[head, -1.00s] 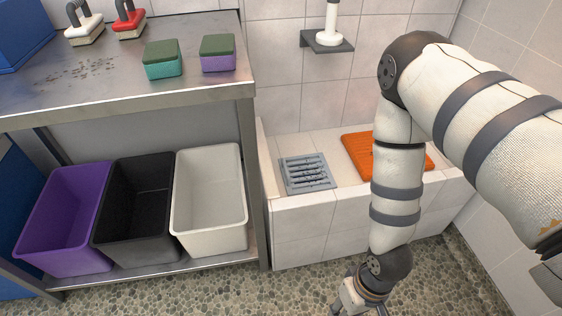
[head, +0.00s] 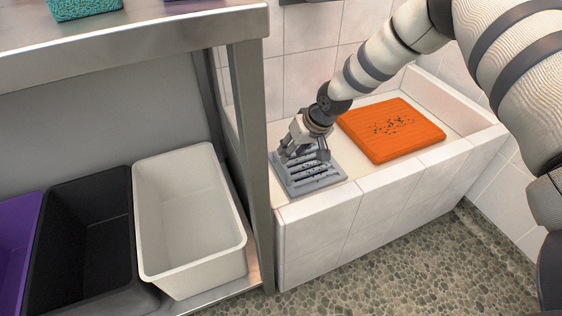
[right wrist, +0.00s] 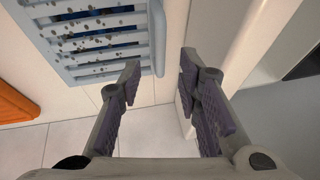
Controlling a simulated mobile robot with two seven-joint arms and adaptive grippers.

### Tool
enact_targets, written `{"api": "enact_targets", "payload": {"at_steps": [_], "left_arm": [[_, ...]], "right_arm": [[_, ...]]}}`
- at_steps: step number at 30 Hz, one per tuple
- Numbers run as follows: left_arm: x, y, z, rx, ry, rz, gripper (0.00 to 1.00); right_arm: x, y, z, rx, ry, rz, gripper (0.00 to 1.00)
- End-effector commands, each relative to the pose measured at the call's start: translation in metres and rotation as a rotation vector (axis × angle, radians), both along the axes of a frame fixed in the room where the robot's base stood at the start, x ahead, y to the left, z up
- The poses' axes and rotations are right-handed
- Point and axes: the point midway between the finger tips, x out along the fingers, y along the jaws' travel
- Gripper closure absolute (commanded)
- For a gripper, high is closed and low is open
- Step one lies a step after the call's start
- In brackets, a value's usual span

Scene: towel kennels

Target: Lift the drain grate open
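The drain grate (head: 312,181) is a grey slatted square with dark specks on its slats. It lies flat on the left part of the tiled basin (head: 345,212). My right gripper (head: 288,153) is over the grate's far left part and hides some of it. In the right wrist view the grate (right wrist: 92,42) is at the upper left, pale blue-grey. There my right gripper (right wrist: 160,78) shows its two fingers spread, nothing between them, near the grate's edge. Whether a finger touches the grate I cannot tell. My left gripper is out of view.
An orange mat (head: 391,130) with dark specks lies right of the grate; its edge shows in the right wrist view (right wrist: 14,103). A metal table's leg (head: 252,150) stands close left of the basin. White (head: 190,215) and black (head: 85,240) bins sit on its lower shelf.

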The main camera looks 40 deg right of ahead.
Motion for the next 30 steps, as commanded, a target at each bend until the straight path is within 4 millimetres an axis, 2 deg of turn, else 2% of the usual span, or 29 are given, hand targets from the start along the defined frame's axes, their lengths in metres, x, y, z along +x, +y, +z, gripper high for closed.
{"api": "enact_targets", "payload": {"at_steps": [1,3,8,17,18,22,30], "left_arm": [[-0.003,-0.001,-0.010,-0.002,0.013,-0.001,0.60],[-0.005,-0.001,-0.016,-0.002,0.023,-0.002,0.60],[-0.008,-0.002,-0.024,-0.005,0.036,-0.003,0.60],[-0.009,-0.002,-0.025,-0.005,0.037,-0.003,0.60],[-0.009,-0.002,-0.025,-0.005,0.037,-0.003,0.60],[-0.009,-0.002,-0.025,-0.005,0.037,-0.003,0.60],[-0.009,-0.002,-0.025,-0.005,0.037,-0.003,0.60]], "right_arm": [[0.004,0.001,-0.021,0.000,0.006,0.000,0.69],[0.011,0.002,-0.034,0.000,0.006,0.000,0.69],[0.021,0.005,-0.052,-0.001,0.003,0.001,0.69],[0.024,0.006,-0.052,0.000,0.000,0.001,0.69],[0.024,0.006,-0.052,0.000,0.000,0.001,0.71],[0.024,0.006,-0.052,0.000,0.000,0.001,1.00],[0.024,0.006,-0.052,0.002,-0.001,0.001,1.00]]}}
